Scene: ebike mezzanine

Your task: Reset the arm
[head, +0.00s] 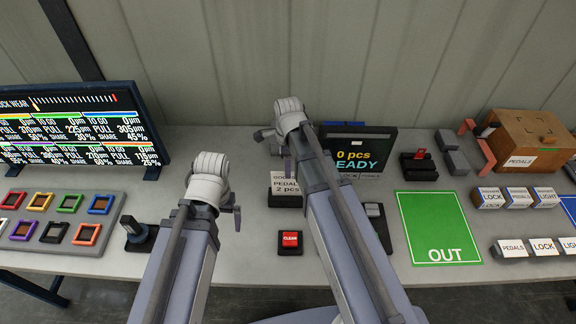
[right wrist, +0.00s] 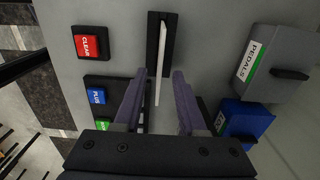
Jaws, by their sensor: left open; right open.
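My left gripper (head: 237,218) is over the front left of the bench, its fingers small and seen edge-on. My right gripper (head: 276,150) is further back, over the middle of the bench, partly hidden by its own wrist. In the right wrist view the right gripper (right wrist: 163,95) is open, with two purple-grey fingers apart. A thin white card (right wrist: 164,62) in a black holder (right wrist: 152,45) shows between and beyond the fingers, close to the left one. Contact cannot be told.
A red CLEAR button (head: 291,240) lies between the arms. A display (head: 370,152) stands behind the right arm. A monitor (head: 80,125) and a tray of coloured frames (head: 58,222) are left. A green OUT mat (head: 436,226), labelled blocks and a brown box (head: 530,138) are right.

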